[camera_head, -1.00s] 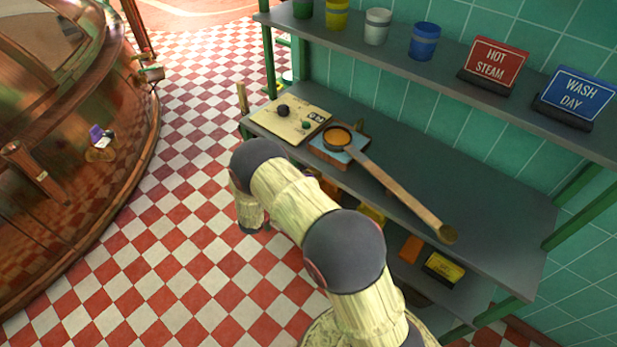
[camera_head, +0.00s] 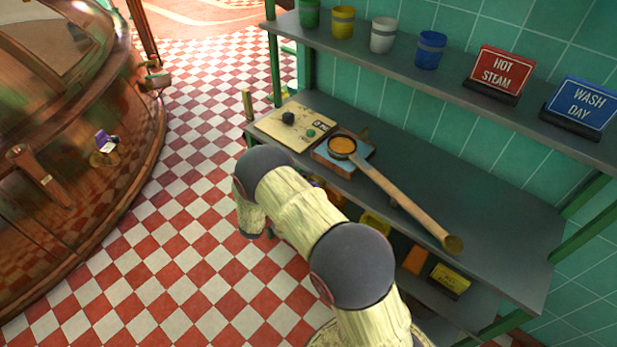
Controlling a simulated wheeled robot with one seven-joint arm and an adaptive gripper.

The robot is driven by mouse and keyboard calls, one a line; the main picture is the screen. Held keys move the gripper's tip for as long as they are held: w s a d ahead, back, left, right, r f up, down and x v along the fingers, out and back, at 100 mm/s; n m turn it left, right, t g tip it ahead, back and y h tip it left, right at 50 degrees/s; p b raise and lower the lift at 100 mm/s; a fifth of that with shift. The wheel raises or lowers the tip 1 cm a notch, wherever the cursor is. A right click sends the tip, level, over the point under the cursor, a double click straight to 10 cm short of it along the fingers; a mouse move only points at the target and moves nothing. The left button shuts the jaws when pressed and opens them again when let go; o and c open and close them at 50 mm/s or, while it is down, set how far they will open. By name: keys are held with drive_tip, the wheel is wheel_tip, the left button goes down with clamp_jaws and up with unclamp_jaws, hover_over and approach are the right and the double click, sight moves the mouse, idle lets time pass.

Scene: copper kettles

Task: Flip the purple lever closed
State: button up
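The purple lever (camera_head: 102,137) is a small piece on the side of the large copper kettle (camera_head: 70,190) at the left. It sits on a small copper fitting with a pale tag beside it. It is too small to tell whether the lever is open or closed. My arm (camera_head: 290,205) reaches up from the bottom and bends downward at its far end, right of the kettle, over the floor. A wide gap of floor lies between my arm and the lever. My gripper does not show; the bent arm hides its end.
A grey shelf unit (camera_head: 470,215) stands at the right. Coloured cups and two signs stand on the upper shelf. The checkered floor (camera_head: 195,190) between is clear.

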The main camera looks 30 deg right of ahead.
drive_tip(key=o, duration=0.4)
drive_tip(key=v, duration=0.8)
idle(0.5)
